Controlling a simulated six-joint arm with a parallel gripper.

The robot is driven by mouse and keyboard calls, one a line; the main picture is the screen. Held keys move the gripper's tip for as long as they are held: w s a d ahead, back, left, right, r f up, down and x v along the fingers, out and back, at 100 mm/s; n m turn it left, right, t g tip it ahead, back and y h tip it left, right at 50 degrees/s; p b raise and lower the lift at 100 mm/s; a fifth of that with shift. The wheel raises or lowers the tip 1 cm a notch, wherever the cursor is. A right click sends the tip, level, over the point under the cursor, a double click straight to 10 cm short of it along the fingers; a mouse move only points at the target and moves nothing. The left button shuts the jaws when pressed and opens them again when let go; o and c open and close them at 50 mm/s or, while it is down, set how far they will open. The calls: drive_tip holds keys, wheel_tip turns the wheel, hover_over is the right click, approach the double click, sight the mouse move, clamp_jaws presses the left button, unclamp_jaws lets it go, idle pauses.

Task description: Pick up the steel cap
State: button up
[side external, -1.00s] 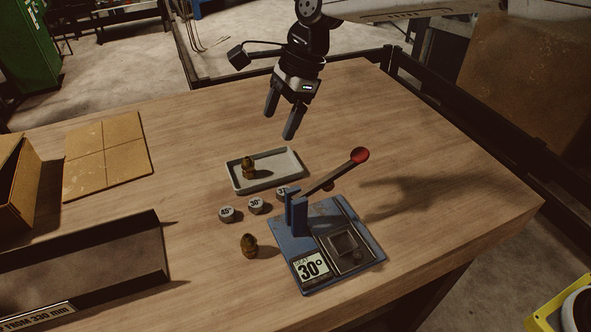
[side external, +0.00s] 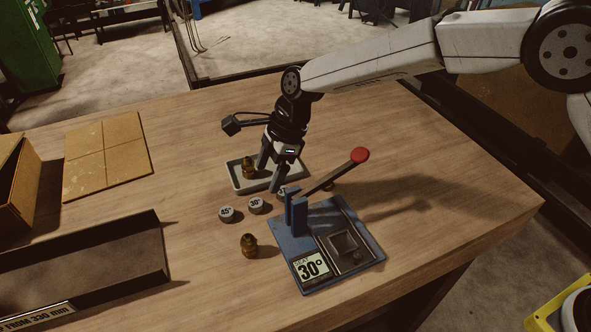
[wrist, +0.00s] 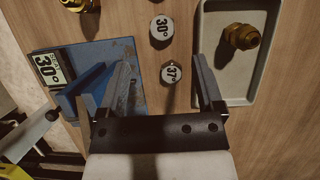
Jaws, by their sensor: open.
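Three round grey caps with angle labels stand in a row on the table: one marked 45° (side external: 227,214), one marked 30° (side external: 256,204) and one marked 37° (side external: 283,190). I cannot tell from looks alone which is the steel cap. In the wrist view the 37° cap (wrist: 171,73) lies between my fingers, and the 30° cap (wrist: 161,28) is beyond them. My gripper (side external: 268,178) is open and empty, pointing down above the row's tray end. In the side view, the finger and blue stand partly hide the 37° cap.
A blue crimper (side external: 347,225) with a raised red-knobbed lever (side external: 360,155) and 30° plate stands close on the right. A pale tray (side external: 239,187) holds a brass fitting (side external: 248,168). Another fitting (side external: 249,246) stands on the table. A dark trough (side external: 90,262) lies left.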

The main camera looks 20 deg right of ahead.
sight(256, 203)
drive_tip(key=shift+x, duration=1.3)
drive_tip(key=shift+x, duration=2.6)
drive_tip(key=shift+w, duration=0.15)
clamp_jaws()
